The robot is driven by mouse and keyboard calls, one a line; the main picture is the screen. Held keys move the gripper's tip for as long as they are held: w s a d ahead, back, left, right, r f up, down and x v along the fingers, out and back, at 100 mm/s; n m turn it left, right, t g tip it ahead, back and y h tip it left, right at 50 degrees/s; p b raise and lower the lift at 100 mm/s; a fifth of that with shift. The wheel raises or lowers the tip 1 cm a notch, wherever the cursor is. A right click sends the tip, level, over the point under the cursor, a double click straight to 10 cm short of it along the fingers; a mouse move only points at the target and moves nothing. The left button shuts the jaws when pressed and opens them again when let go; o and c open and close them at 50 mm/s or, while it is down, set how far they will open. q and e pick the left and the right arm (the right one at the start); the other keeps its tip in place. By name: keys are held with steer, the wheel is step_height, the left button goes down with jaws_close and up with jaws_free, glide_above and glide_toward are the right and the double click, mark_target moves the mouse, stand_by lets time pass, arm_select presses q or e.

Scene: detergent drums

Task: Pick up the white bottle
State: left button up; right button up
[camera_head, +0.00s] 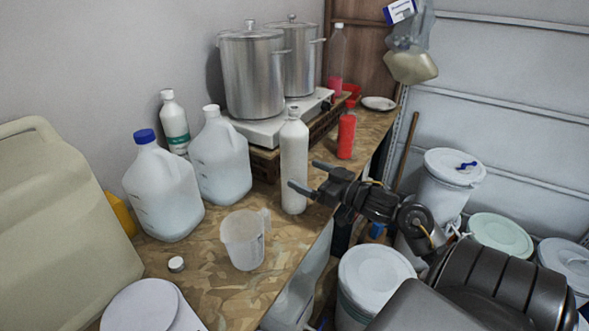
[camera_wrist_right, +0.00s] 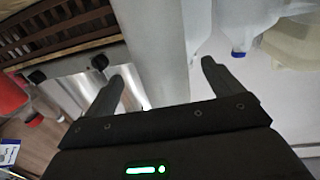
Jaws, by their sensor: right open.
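The white bottle (camera_head: 293,150) is tall and slim with a white cap. It stands upright on the wooden worktop, in front of the pot stand. My right gripper (camera_head: 303,175) reaches in from the right at the bottle's mid height. One finger shows in front of the bottle and the other to its right. In the right wrist view the white bottle (camera_wrist_right: 165,45) lies across the space between the two open fingertips (camera_wrist_right: 161,72). The gripper is open, and I cannot tell whether a finger touches the bottle. My left gripper is not in view.
A clear measuring jug (camera_head: 243,242) and two translucent jugs, one blue-capped (camera_head: 165,195) and one white-capped (camera_head: 221,160), stand left of the bottle. A red bottle (camera_head: 346,135) stands behind right. Steel pots (camera_head: 252,75) stand behind. White drums (camera_head: 372,275) stand below the worktop's right edge.

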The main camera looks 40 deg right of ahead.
mark_target(305, 172)
steer(key=shift+w+r, duration=0.15)
steer(key=shift+w, duration=0.05)
steer(key=w+p, duration=0.1)
steer(key=w, duration=0.1)
steer(key=w+a, duration=0.1)
steer(key=shift+w+r+p, duration=0.15)
steer(key=shift+w+p, duration=0.25)
steer(key=shift+w+a, duration=0.1)
steer(key=shift+w, duration=0.4)
steer(key=shift+s, duration=0.1)
steer(key=shift+c, duration=0.7)
steer(key=c, duration=1.4)
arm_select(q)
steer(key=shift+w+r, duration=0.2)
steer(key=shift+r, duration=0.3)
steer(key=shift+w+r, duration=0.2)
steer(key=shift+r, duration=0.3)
arm_select(e)
steer(key=shift+c, duration=1.2)
steer(key=shift+r, duration=0.1)
